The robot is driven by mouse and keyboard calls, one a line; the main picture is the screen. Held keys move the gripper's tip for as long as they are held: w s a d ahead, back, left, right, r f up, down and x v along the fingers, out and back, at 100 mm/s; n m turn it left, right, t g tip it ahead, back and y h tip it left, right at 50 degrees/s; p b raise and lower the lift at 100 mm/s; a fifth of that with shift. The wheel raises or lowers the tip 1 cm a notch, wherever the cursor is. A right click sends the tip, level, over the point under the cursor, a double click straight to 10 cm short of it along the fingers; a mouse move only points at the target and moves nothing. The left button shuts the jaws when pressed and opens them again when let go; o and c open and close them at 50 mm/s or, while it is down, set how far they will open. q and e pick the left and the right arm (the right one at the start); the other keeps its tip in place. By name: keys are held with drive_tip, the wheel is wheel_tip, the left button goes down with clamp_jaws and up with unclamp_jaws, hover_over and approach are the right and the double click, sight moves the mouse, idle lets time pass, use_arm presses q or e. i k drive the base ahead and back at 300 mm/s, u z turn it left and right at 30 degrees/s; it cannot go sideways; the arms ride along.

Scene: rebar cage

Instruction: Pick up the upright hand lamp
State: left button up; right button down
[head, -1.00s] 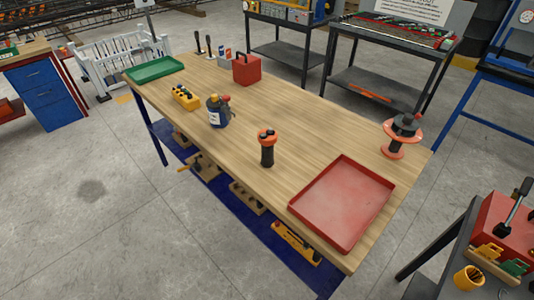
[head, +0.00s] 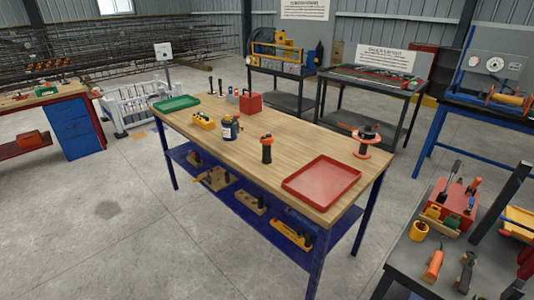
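The hand lamp (head: 267,149) stands upright on the wooden workbench (head: 290,142), near its front edge. It has a black body and an orange-red top. It stands left of the red tray (head: 322,182) and apart from it. Neither of my grippers shows in the head view, and nothing touches the lamp.
A blue bottle (head: 229,129), a yellow block (head: 204,121), a green tray (head: 176,103) and a red box (head: 250,102) stand on the bench's left half. An orange-flanged reel (head: 361,142) stands at the right. A dark table (head: 408,250) with tools is at lower right. Open floor lies in front.

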sight(266, 141)
drive_tip(key=z, duration=0.3)
drive_tip(key=i, duration=0.75)
drive_tip(key=z, duration=0.6)
